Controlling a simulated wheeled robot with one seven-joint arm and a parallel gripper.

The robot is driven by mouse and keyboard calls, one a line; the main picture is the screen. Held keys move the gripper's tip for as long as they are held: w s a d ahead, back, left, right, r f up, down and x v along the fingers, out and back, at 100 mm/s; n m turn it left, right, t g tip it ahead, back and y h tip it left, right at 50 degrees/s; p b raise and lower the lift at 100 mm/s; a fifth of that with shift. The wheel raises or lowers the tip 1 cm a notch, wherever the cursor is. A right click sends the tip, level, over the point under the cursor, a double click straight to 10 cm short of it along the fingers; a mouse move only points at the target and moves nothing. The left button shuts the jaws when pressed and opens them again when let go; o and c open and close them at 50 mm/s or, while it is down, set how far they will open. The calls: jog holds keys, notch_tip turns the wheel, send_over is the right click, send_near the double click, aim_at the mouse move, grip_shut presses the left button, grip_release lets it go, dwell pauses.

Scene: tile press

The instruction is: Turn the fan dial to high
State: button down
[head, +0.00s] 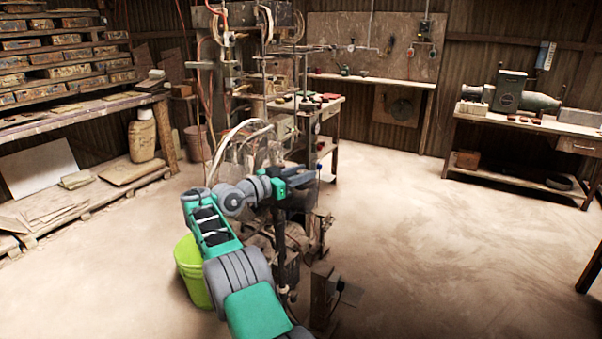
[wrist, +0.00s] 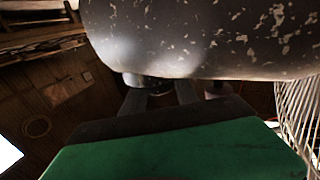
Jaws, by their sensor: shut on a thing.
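My gripper (head: 305,172) is at the end of the outstretched arm, beside the tall press in the middle of the head view. In the wrist view its dark fingers (wrist: 160,97) reach up to a small rounded grey part (wrist: 146,81), which looks like the fan dial, and are shut on it. A large grey housing with chipped paint (wrist: 205,38) fills the top of the wrist view, just above the fingers. A pale wire guard (wrist: 296,110), likely the fan's, shows at the right edge. The dial's markings and setting are hidden.
The press (head: 232,75) with hoses and pipes stands close behind my gripper. A yellow-green bucket (head: 190,270) is on the floor at left of my arm. A workbench (head: 525,125) stands at the right. The floor between is clear.

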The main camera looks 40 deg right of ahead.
jog(key=c, duration=1.1)
grip_release()
jog(key=shift+s+d, duration=0.1)
jog(key=shift+d, duration=0.05)
jog(key=shift+o, duration=0.9)
